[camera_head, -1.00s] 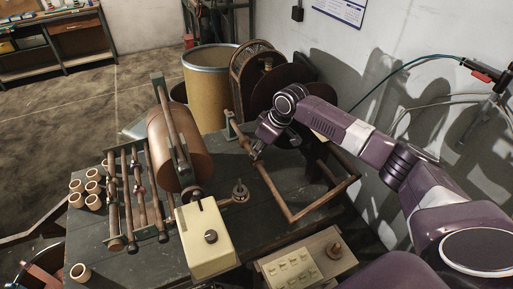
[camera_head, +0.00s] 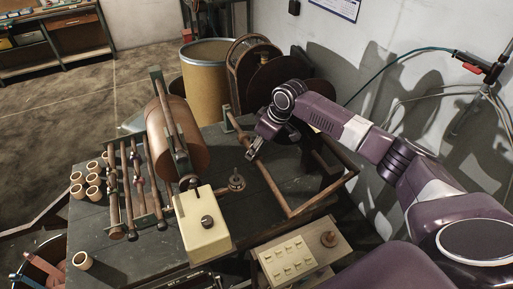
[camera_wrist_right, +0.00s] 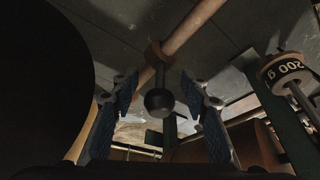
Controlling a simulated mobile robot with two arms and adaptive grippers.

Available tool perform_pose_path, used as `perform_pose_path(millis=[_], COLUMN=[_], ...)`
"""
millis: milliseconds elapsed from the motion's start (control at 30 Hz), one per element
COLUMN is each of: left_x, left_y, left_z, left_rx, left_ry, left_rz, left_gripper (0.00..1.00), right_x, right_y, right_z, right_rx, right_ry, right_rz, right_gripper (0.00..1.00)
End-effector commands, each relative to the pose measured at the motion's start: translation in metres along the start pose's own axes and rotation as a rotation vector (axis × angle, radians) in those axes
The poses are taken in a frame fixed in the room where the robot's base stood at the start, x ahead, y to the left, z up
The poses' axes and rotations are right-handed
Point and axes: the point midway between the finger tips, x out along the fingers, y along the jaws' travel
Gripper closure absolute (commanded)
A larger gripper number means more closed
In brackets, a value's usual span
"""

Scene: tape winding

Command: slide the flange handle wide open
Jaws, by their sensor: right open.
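The flange handle appears to be the dark ball-ended knob (camera_wrist_right: 160,101) on a collar around a copper-coloured rod (camera_wrist_right: 195,24) in the right wrist view. My right gripper (camera_wrist_right: 163,97) is open, with one blue-padded finger on each side of the knob. I see gaps between the fingers and the ball; I cannot tell how deep the knob sits between them. In the head view my right gripper (camera_head: 251,154) is beside the rod (camera_head: 272,184) on the bench, and the knob is too small or hidden to make out there. My left gripper is not in view.
A copper roll (camera_head: 168,140) stands left of the gripper, near a cream control box (camera_head: 203,235). A button panel (camera_head: 290,272) is at the front. A large drum (camera_head: 206,85) stands behind the bench. The wall is close on the right.

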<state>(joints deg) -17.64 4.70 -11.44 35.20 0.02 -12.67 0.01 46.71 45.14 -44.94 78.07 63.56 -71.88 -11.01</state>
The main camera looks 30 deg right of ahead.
Motion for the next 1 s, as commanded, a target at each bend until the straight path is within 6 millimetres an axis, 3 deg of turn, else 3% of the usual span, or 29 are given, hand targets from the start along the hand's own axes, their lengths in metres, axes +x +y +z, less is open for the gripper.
perform_pose_path(millis=[600,1000], left_x=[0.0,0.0], left_y=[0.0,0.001], left_z=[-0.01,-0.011], left_rx=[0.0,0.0], left_ry=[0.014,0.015], left_rz=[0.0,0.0], left_gripper=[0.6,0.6], right_x=[-0.107,-0.118], right_y=[0.001,0.001], right_z=[-0.001,0.0], right_rx=[0.0,0.0], right_ry=[0.002,-0.001], right_rz=[0.001,0.0], right_gripper=[0.58,0.58])
